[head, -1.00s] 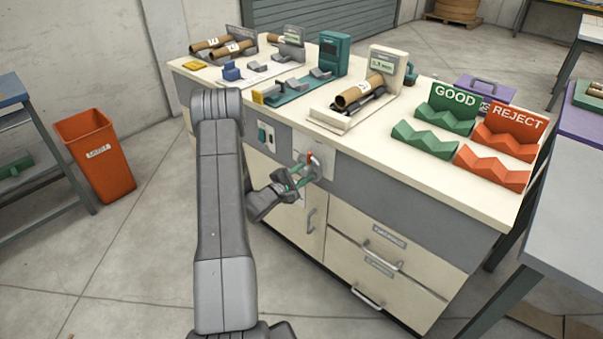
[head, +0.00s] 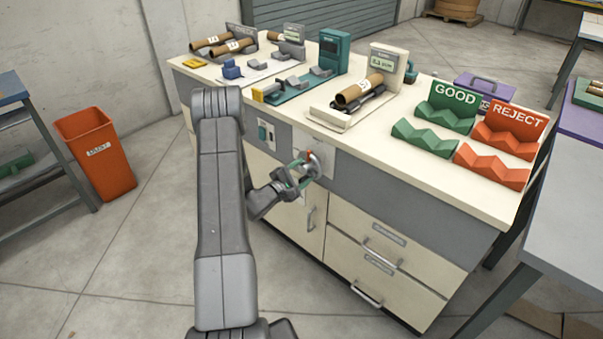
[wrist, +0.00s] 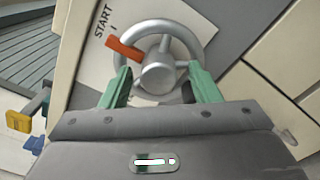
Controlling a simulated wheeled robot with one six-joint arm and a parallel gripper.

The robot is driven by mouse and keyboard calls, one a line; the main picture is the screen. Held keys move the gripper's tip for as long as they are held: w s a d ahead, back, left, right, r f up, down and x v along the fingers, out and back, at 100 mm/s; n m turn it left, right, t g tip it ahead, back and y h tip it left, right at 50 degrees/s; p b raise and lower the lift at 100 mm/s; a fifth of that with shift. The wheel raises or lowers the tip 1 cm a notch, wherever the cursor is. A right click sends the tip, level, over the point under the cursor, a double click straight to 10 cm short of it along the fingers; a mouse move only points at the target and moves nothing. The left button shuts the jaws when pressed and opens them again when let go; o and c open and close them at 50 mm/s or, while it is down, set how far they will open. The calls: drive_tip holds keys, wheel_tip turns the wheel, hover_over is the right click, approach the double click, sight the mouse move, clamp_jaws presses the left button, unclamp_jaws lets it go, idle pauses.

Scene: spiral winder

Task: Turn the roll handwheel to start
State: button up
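The grey handwheel (wrist: 158,78) fills the upper middle of the wrist view, on a light plate on the cabinet front. It has a round hub and a red marker (wrist: 124,48) at its upper left, close to the START label (wrist: 103,20) and its tick. In the head view the handwheel (head: 314,164) is partly hidden by my gripper (head: 301,174). My gripper's two green fingers (wrist: 160,86) are spread wide, one on each side of the hub, overlapping the lower rim. I cannot tell whether they touch it.
A switch box (head: 266,134) sits left of the handwheel, and a cabinet door handle (head: 311,219) is below it. The bench top (head: 400,165) above carries gauges, tubes and the green and orange racks. An orange bin (head: 97,155) stands at left on open floor.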

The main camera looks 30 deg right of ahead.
drive_tip(key=shift+a, duration=0.1)
drive_tip(key=v, duration=1.3)
drive_tip(key=shift+s+a+b, duration=0.2)
drive_tip(key=shift+a+b, duration=0.05)
drive_tip(key=shift+b, duration=0.1)
drive_tip(key=shift+d, duration=0.1)
drive_tip(key=x, duration=1.3)
drive_tip(key=shift+w+d+p, duration=0.25)
drive_tip(key=shift+d+p, duration=0.1)
drive_tip(key=shift+a, duration=0.1)
